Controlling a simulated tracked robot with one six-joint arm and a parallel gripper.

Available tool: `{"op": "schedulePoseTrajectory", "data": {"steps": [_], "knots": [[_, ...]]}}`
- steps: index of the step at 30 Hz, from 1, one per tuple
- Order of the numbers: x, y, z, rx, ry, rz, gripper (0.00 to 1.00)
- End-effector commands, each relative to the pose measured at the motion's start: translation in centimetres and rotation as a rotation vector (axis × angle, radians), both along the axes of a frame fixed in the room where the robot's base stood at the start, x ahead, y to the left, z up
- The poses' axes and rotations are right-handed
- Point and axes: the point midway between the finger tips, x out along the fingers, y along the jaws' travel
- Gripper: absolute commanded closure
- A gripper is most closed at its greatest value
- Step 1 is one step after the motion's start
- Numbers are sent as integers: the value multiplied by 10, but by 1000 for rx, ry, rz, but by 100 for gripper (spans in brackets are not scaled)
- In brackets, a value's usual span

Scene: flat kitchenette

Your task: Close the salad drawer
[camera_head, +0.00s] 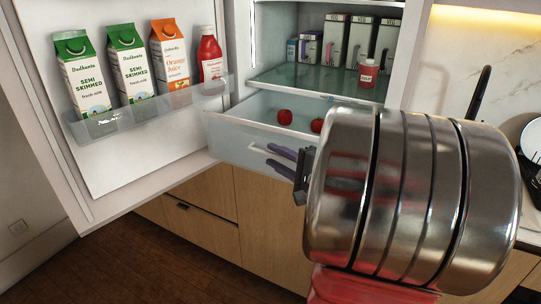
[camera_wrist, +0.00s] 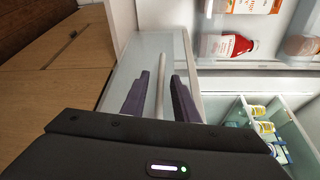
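The salad drawer (camera_head: 232,137) is pulled out of the fridge, with a see-through front and red round produce (camera_head: 285,117) inside. Its pale bar handle (camera_head: 257,150) is on the front face. My gripper (camera_head: 273,158) is at the drawer front, its purple fingers pointing at the handle. In the wrist view my gripper (camera_wrist: 160,82) is open, with one finger on each side of the handle (camera_wrist: 160,72) and gaps between. The drawer front (camera_wrist: 128,70) lies just beyond the fingertips. My arm hides the drawer's right end in the head view.
The open fridge door (camera_head: 130,155) stands at the left, with cartons (camera_head: 128,63) and a red bottle (camera_head: 210,55) in its rack. A glass shelf (camera_head: 315,82) with boxes and a small red jar (camera_head: 368,73) is above the drawer. Wooden cabinets (camera_head: 205,205) are below.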

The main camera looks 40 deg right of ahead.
Motion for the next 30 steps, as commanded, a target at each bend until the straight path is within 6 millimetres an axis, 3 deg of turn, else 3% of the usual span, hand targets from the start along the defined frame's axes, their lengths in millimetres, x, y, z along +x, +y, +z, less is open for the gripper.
{"op": "schedulePoseTrajectory", "data": {"steps": [6, 16, 27, 30], "knots": [[18, 0, -1, -1, 1, 2, 73], [21, 0, -1, -1, 0, 1, 73], [20, 0, -2, 0, 1, 2, 98], [20, 0, -2, 0, 1, 2, 100]]}}
